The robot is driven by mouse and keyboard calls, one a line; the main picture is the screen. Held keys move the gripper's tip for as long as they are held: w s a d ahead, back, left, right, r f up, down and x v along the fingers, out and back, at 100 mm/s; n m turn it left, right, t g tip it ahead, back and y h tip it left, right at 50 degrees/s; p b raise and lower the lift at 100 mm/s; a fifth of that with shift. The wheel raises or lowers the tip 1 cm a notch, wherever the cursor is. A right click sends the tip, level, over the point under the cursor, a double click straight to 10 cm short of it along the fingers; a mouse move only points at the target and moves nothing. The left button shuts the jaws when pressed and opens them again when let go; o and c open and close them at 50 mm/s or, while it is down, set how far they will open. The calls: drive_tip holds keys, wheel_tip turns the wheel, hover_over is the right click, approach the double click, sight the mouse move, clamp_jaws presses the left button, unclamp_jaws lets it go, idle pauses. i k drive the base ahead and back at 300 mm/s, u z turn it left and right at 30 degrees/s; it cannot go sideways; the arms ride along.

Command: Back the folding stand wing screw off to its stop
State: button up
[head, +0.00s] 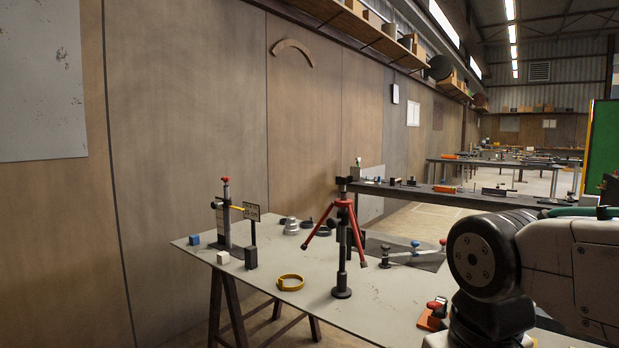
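The folding stand (343,294) is upright on the grey table, right of its middle. It has a black round foot, a dark post and red legs spread out and down from near its top. A small black head caps it. Dark small parts sit along the post between the legs, but I cannot tell which one is the wing screw or how far it is turned. My arm fills the right side of the head view, to the right of the stand and apart from it in the picture. My gripper is not in view.
A wall stands behind.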

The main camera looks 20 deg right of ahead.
sight(343, 181)
drive_tip(key=u, duration=0.45)
drive_tip(key=i, duration=1.1)
drive_tip(key=z, duration=0.55)
